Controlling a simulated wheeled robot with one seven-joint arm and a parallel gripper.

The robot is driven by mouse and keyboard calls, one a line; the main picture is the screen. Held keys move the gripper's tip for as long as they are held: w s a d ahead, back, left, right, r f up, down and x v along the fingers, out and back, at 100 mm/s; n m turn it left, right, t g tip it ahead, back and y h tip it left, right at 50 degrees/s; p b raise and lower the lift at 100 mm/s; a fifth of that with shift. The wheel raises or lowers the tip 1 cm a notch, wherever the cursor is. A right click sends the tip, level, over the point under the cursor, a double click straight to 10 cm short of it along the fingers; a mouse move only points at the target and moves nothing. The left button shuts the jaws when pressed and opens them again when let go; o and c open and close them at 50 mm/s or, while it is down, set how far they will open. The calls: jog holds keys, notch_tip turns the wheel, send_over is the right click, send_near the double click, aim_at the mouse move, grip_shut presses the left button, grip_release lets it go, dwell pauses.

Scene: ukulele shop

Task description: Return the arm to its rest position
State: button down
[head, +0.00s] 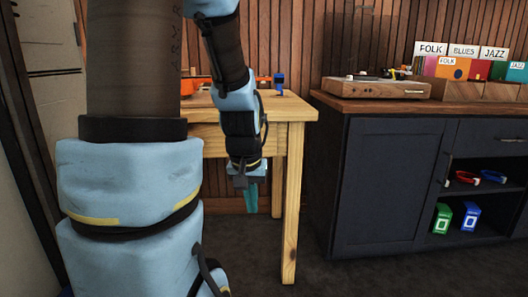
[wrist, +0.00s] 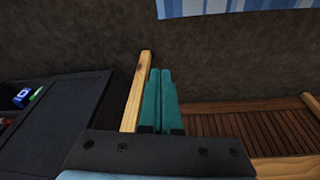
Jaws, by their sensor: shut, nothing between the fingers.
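My gripper (head: 251,197) hangs low in the head view, its teal fingers pointing down in front of the wooden table. In the wrist view the two teal fingers (wrist: 160,98) lie side by side, shut, with nothing between them. My arm comes down from the top of the head view with its lower part bent towards the floor. The gripper appears apart from the table leg (head: 292,205).
A wooden table (head: 296,108) bears an orange object (head: 262,81) and a small blue one (head: 279,82), partly hidden by my arm. A dark cabinet (head: 385,185) stands right, with a turntable (head: 375,87) and record crates (head: 488,91) on top. Dark floor lies in front.

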jog(key=s+a+g, duration=0.1)
jog(key=s+a, duration=0.3)
jog(key=s, duration=0.2)
notch_tip(320, 180, up, 31)
jog(key=p, duration=3.1)
jog(key=shift+w+n+y+p, duration=0.3)
jog(key=shift+w, duration=0.15)
jog(key=shift+d, duration=0.1)
